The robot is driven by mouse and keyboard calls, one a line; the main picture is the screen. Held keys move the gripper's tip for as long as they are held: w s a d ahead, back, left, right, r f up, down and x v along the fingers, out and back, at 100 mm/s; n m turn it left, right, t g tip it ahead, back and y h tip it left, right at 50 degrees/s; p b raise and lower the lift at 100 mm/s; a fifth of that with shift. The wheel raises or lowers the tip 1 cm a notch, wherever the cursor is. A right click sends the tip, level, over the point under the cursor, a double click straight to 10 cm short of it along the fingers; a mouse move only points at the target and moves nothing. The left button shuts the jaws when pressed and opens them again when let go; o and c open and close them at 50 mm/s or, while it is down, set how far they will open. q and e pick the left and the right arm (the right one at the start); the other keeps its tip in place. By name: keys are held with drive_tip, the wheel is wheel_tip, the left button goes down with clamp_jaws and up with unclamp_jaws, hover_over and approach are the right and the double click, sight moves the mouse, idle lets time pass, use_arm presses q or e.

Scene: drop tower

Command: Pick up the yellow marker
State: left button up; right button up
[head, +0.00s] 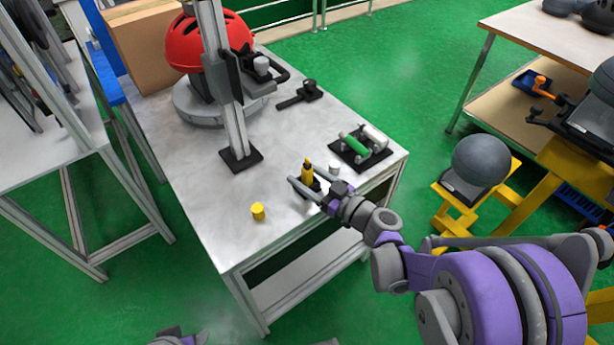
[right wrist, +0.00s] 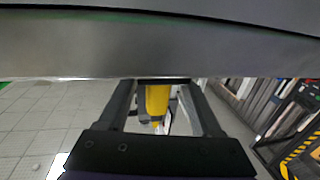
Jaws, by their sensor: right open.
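The yellow marker (head: 307,169) stands upright on a dark base near the front right of the grey table (head: 205,190). My right gripper (head: 308,187) is at the marker, low over the table, with its fingers open. In the right wrist view the yellow marker (right wrist: 157,101) shows between the two dark fingers; whether they touch it I cannot tell. The marker's lower part is partly hidden by the gripper in the head view. Part of my left arm shows at the bottom edge of the head view, and its fingers cannot be made out.
A short yellow cylinder (head: 258,211) stands left of the gripper. A small white cylinder (head: 334,168) and a black tray (head: 361,148) with green and white rollers lie to the right. A metal post (head: 237,135) and a red helmet (head: 207,45) stand farther back.

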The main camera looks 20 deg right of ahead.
drive_tip(key=shift+x, duration=1.35)
clamp_jaws()
